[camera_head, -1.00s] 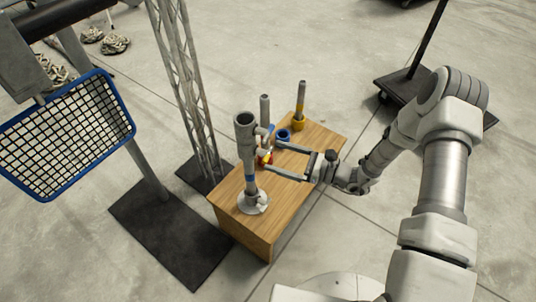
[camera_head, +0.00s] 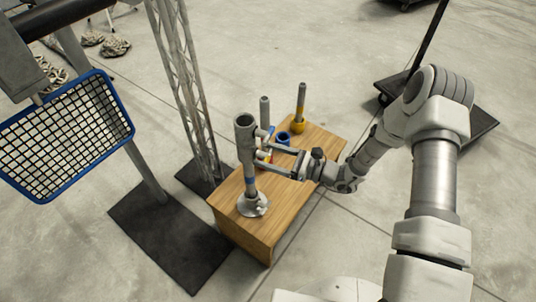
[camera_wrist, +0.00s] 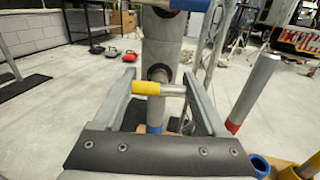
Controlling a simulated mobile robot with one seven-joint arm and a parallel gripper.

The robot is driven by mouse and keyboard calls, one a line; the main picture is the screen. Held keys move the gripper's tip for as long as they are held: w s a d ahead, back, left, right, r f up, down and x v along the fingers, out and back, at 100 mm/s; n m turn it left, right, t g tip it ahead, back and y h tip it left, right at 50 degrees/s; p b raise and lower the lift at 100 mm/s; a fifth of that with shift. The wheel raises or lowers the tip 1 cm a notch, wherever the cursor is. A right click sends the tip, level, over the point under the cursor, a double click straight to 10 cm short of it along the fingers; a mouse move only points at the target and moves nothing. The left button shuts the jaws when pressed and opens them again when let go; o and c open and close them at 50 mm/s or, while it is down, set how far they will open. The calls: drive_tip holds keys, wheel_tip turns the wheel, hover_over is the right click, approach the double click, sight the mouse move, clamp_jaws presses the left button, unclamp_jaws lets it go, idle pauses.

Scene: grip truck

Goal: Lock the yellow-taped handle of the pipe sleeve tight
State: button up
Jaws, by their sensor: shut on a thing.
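The grey pipe sleeve (camera_head: 245,138) sits high on an upright pole with a round base (camera_head: 253,204). In the wrist view the sleeve (camera_wrist: 162,38) stands upright straight ahead. Its handle, a short bar with yellow tape (camera_wrist: 146,88) on the left and bare metal on the right, lies crosswise between my two fingers. My gripper (camera_head: 258,148) reaches in from the right beside the sleeve, and its fingers (camera_wrist: 160,82) are shut on the handle's ends. In the head view my fingers and the sleeve largely hide the handle, and the exact finger contact is unclear.
The pole stands on a wooden box (camera_head: 240,225). Behind it are a grey post (camera_head: 264,112), a post in a yellow holder (camera_head: 301,103) and a blue ring (camera_head: 283,137). A lattice stand (camera_head: 185,75) is close on the left. The box's front right is clear.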

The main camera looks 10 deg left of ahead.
drive_tip(key=shift+c, duration=0.7)
drive_tip(key=shift+n, duration=1)
drive_tip(key=o, duration=1.3)
drive_tip(key=shift+d, duration=0.1)
drive_tip(key=s+d+p, duration=0.2)
drive_tip(key=d, duration=1.5)
drive_tip(key=shift+s+p, duration=0.2)
drive_tip(key=shift+p, duration=0.2)
